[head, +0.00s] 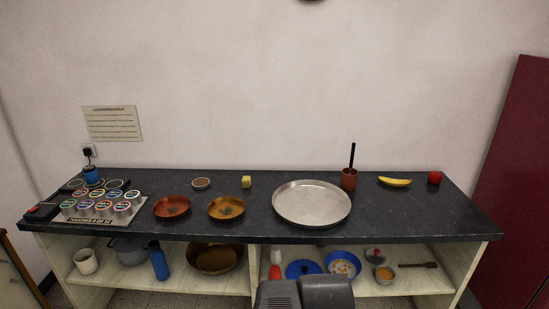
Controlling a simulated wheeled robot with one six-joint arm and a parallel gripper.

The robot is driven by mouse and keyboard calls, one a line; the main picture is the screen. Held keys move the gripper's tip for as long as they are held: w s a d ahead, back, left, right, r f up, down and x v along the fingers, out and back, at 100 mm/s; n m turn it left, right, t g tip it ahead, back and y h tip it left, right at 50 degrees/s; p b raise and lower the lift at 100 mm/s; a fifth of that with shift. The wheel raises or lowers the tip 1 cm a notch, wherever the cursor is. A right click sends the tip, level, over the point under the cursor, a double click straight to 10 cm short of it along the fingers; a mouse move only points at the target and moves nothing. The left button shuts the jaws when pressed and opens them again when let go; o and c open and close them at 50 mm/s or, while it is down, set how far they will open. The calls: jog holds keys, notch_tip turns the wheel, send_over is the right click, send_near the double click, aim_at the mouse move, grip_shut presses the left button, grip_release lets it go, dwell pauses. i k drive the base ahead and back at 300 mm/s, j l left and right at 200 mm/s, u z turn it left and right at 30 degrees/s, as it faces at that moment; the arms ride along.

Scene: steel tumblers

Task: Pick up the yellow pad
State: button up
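A small yellow block-like pad (246,182) sits on the dark countertop (375,217), toward the back and left of the middle. It stands clear of the things around it, and nothing covers it. My gripper does not show in the head view. Only a grey part of my own body shows at the bottom middle, in front of the counter and well apart from the pad.
A small brown bowl (201,183) is left of the pad, and two orange-brown bowls (172,207) (226,208) are in front. A wide metal tray (312,218) lies right, then a brown cup (349,180), a banana (394,182) and a red fruit (435,178).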

aim_at(246, 181)
jog(key=i+j+u, duration=0.25)
jog(key=i+u, duration=0.2)
jog(key=i, duration=0.25)
jog(key=i+u, duration=0.4)
jog(key=i, duration=0.35)
